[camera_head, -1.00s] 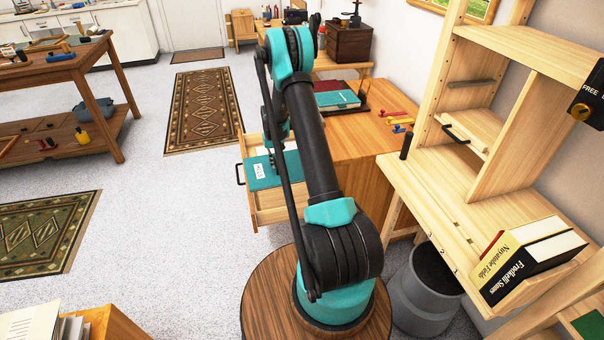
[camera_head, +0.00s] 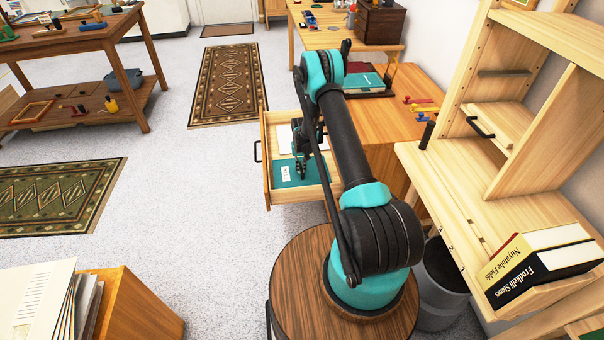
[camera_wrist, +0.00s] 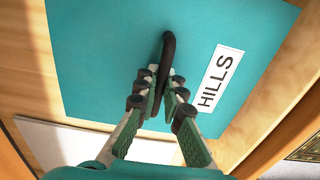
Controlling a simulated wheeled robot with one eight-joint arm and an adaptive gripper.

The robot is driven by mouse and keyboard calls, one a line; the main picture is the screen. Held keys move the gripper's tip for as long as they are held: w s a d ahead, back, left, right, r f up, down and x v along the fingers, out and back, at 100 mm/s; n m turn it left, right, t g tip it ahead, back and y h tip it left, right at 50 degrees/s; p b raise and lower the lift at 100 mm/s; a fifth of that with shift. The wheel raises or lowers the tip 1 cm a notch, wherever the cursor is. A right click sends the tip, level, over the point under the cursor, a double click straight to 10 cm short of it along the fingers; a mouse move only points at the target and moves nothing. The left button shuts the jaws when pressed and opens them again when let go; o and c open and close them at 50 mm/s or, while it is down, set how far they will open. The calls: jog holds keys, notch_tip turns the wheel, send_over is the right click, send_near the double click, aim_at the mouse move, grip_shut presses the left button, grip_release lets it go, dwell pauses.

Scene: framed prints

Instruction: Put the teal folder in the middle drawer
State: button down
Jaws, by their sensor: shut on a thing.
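The teal folder (camera_head: 314,181) carries a white HILLS label and lies flat within the outline of an open wooden drawer (camera_head: 280,201). In the wrist view the folder (camera_wrist: 100,50) fills most of the picture, with wooden drawer sides around it. My gripper (camera_wrist: 157,98) is shut on the folder's dark handle; in the head view my gripper (camera_head: 301,168) is over the folder. I cannot tell whether the folder touches the drawer bottom. A white sheet (camera_head: 287,139) lies farther back in the drawer. My arm hides part of the drawer and cabinet front.
The cabinet top (camera_head: 375,125) holds a dark tray with another teal item (camera_head: 362,81) and several coloured tools. A light wood shelf desk (camera_head: 540,200) with thick books stands at the right. The floor (camera_head: 190,190) left of the drawer is clear.

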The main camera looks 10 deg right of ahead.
jog(key=shift+f, duration=1.85)
jog(key=c, duration=1.6)
grip_release()
jog(key=shift+f, duration=0.1)
jog(key=shift+c, duration=0.2)
